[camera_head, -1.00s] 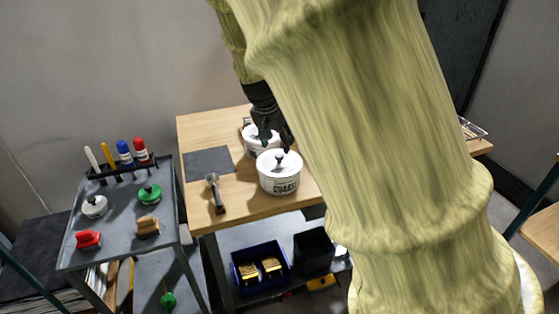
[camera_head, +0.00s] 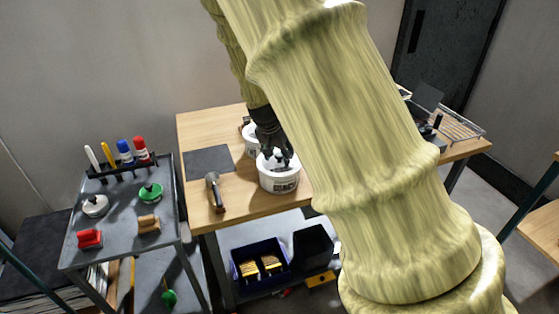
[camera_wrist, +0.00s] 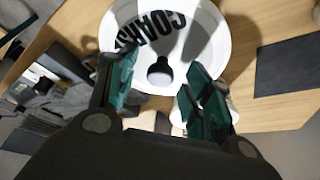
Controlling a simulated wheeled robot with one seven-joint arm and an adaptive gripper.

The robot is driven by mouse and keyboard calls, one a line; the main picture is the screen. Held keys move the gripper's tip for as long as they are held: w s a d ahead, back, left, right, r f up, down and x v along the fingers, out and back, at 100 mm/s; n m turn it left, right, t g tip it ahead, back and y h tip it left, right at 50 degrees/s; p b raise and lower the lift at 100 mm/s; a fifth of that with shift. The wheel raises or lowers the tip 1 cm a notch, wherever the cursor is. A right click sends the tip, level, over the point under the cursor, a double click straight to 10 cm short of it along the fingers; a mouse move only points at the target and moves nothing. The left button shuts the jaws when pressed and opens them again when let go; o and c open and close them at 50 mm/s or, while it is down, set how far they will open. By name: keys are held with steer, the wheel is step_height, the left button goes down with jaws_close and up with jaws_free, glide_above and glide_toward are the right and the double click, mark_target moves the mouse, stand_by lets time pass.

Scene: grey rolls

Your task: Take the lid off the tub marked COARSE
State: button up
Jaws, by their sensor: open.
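The white tub marked COARSE (camera_head: 279,184) stands upright near the front of the wooden table. It also shows in the wrist view (camera_wrist: 205,32), with the black lettering at the upper left. Its white lid with a dark knob (camera_wrist: 160,71) is on it. My gripper (camera_head: 279,160) is over the lid in the head view. In the wrist view my gripper (camera_wrist: 155,92) is open, with one teal-padded finger on each side of the knob and apart from it. A second white tub (camera_head: 250,139) stands behind, partly hidden by my gripper.
A dark mat (camera_head: 208,159) and a grey-headed tool (camera_head: 214,190) lie left of the tub. A wire rack (camera_head: 461,128) is at the table's right. The grey side table (camera_head: 118,235) holds markers and coloured knobbed things. My arm hides the table's middle right.

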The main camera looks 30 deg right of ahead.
steer(key=shift+f, duration=0.1)
steer(key=c, duration=1.1)
